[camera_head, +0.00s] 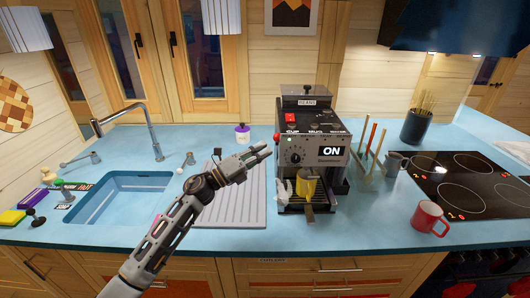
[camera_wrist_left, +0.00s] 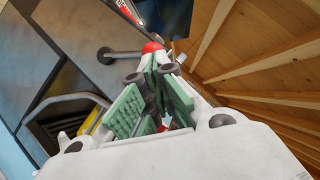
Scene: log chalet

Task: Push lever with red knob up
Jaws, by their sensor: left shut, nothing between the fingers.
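The coffee machine (camera_head: 309,136) stands on the blue counter, with a panel reading "ON". Its lever has a red knob (camera_head: 276,137) at the machine's left side. In the left wrist view the red knob (camera_wrist_left: 152,47) shows just beyond my fingertips, on a dark lever shaft (camera_wrist_left: 122,53). My left gripper (camera_head: 264,151) is shut and empty, reaching in from the left, with its tips just below and left of the knob. I cannot tell if they touch it. My right gripper is not in view.
A yellow cup (camera_head: 307,187) sits at the machine's front. A ribbed drainboard (camera_head: 236,211) and a sink (camera_head: 122,207) lie to the left. A red mug (camera_head: 428,219), a grey mug (camera_head: 395,164) and a cooktop (camera_head: 473,184) are to the right.

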